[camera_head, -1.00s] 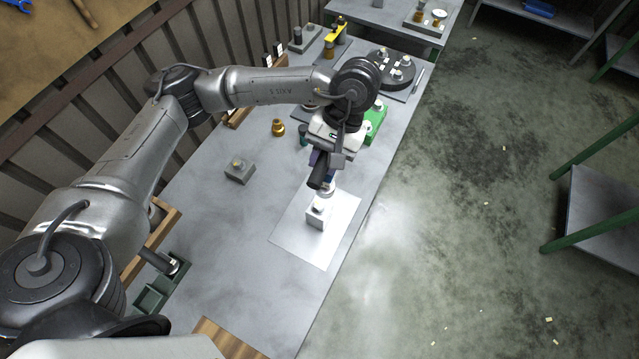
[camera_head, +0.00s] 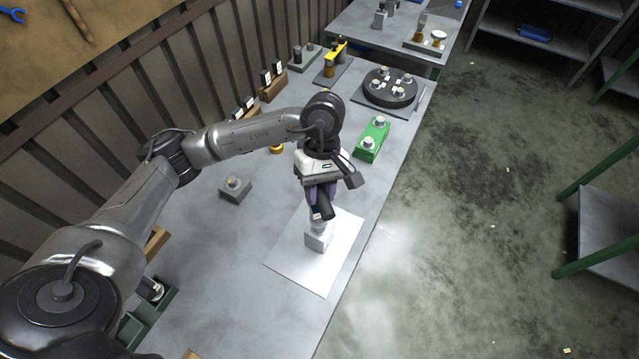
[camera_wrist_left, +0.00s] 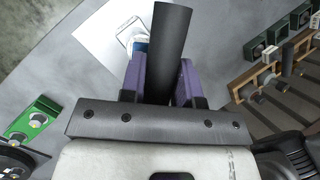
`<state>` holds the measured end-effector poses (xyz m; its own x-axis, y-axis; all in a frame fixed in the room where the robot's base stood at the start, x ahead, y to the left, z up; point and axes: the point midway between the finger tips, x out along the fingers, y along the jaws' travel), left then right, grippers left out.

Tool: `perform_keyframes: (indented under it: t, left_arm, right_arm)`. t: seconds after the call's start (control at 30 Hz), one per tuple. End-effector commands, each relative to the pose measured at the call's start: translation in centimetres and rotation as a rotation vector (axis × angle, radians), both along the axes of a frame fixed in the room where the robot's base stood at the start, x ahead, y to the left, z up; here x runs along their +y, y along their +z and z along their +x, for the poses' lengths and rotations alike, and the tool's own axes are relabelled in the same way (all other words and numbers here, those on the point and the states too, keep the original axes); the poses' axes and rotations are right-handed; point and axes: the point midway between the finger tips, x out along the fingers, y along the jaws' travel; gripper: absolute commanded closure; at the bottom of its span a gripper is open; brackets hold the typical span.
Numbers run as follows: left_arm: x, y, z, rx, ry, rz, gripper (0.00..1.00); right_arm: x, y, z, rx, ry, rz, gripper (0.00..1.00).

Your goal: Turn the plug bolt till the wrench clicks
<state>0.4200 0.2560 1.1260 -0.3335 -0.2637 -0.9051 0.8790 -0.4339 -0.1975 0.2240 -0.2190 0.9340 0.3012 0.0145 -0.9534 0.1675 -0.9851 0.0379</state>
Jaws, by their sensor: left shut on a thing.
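A grey block (camera_head: 317,241) stands on a white sheet (camera_head: 291,262) on the bench. My left gripper (camera_head: 321,192) is above it, its purple fingers shut on a black-handled wrench (camera_head: 326,211). The wrench shows in the left wrist view (camera_wrist_left: 172,42) as a dark cylinder between the purple fingers. Its lower end is over the top of the block. The plug bolt is hidden there, so I cannot tell how the wrench sits on it. The block shows partly behind the handle in the wrist view. My right gripper is not in view.
A green block with bolts (camera_head: 372,139) and a round black fixture (camera_head: 390,88) stand farther back. A small grey block (camera_head: 235,188) is to the left. A dark green tray (camera_head: 150,311) lies at lower left. The bench around the sheet is mostly clear.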

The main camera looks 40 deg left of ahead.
Motion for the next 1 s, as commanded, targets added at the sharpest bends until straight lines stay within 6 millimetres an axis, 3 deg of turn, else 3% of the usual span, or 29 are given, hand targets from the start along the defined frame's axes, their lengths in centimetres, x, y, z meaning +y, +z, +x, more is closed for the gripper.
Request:
perform_keyframes:
  t: [0.03, 0.37, 0.43, 1.0]
  left_arm:
    - [0.1, 1.0, -0.1, 0.002, 0.059, -0.001, 1.0]
    - [0.0, 0.5, -0.1, 0.002, 0.514, 0.0, 1.0]
    - [0.0, -0.5, 0.0, -0.004, 0.612, -0.001, 1.0]
    - [0.0, -0.9, 0.1, -0.004, 1.318, -0.003, 1.0]
  right_arm:
    - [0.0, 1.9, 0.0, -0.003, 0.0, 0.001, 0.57]
    - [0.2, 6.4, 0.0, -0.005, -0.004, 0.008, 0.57]
    - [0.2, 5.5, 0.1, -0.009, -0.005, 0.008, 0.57]
    - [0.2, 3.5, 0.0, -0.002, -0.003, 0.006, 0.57]
